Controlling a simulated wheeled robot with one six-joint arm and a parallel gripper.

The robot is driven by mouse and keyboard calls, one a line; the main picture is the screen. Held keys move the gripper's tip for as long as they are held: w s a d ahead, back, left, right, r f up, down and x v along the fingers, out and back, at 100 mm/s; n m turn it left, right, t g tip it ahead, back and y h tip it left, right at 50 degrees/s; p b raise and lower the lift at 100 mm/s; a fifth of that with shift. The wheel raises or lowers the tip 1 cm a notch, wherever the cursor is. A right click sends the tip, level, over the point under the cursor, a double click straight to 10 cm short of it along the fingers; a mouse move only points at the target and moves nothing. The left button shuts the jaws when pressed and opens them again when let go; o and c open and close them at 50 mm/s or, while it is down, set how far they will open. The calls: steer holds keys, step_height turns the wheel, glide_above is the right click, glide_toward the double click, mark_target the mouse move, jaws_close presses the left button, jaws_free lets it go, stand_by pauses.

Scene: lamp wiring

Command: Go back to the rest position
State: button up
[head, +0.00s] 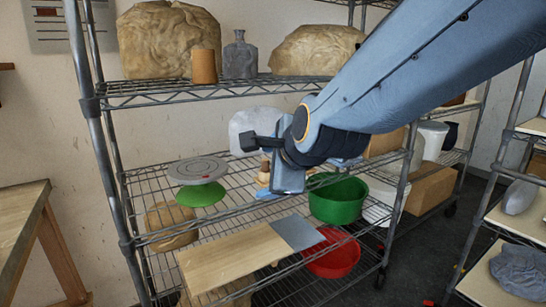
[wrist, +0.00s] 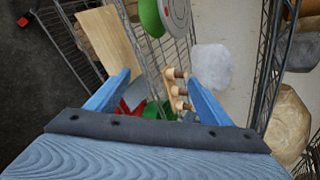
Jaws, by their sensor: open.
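My gripper (head: 288,176) hangs in front of the middle of a wire shelf rack (head: 110,175), with my blue arm reaching in from the upper right. In the wrist view its two blue fingers (wrist: 160,84) stand wide apart with nothing held between them. Beyond them is a wooden rack with pegs (wrist: 172,88), which the gripper mostly hides in the head view. I cannot tell how far the fingertips are from the shelf.
The shelf holds a grey disc (head: 198,168), a green disc (head: 201,194), a green bowl (head: 339,203) and a pale rounded block (head: 252,124). Lower are a wooden board (head: 232,258), a grey plate (head: 298,232) and a red bowl (head: 332,260). A wooden table (head: 22,215) stands left.

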steer(key=s+d+f+n+g+h+p, duration=0.3)
steer(key=s+d+f+n+g, duration=0.7)
steer(key=s+d+f+n, duration=0.7)
steer(key=s+d+h, duration=0.1)
steer(key=s+d, duration=0.1)
steer(key=d, duration=0.1)
steer(key=shift+d+f, duration=0.2)
steer(key=shift+f, duration=0.15)
steer(key=shift+s, duration=0.1)
